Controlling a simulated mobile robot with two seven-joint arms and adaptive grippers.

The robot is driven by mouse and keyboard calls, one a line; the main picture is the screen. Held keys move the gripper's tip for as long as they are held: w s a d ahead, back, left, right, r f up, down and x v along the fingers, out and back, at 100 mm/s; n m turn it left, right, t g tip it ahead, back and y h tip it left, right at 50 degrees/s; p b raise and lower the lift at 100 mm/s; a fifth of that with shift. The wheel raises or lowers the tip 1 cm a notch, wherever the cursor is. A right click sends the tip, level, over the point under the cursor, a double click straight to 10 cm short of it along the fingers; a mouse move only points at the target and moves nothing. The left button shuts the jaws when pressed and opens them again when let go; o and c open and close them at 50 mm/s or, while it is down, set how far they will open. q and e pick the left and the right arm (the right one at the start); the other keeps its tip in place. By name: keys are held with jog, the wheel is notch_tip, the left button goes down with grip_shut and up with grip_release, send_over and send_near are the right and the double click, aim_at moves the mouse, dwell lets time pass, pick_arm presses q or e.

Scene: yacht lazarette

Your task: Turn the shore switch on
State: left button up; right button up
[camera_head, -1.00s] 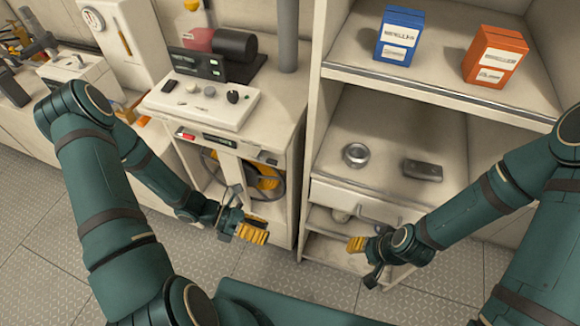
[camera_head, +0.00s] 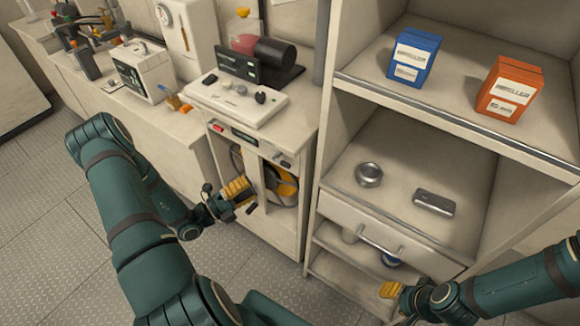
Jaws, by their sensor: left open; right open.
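No label that I can read marks the shore switch, so I cannot tell which control it is. A white control panel (camera_head: 235,108) with several dark and grey knobs lies on the counter in the head view. A red rocker-like piece (camera_head: 217,128) sits on the cabinet front below it, beside a small dark display (camera_head: 244,138). My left gripper (camera_head: 240,192) is open and empty, in front of the cabinet's opening with the reel, below the panel. My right gripper (camera_head: 388,290) is open and empty, low in front of the shelf unit.
A shelf unit holds a blue box (camera_head: 415,55), an orange box (camera_head: 508,92), a round tin (camera_head: 369,174) and a dark flat case (camera_head: 433,203) above a drawer (camera_head: 375,228). Floor (camera_head: 60,200) at left is clear.

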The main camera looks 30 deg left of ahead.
aim_at(286, 163)
pick_arm(q)
jog(key=x, duration=1.3)
jog(key=shift+o, duration=0.2)
grip_shut()
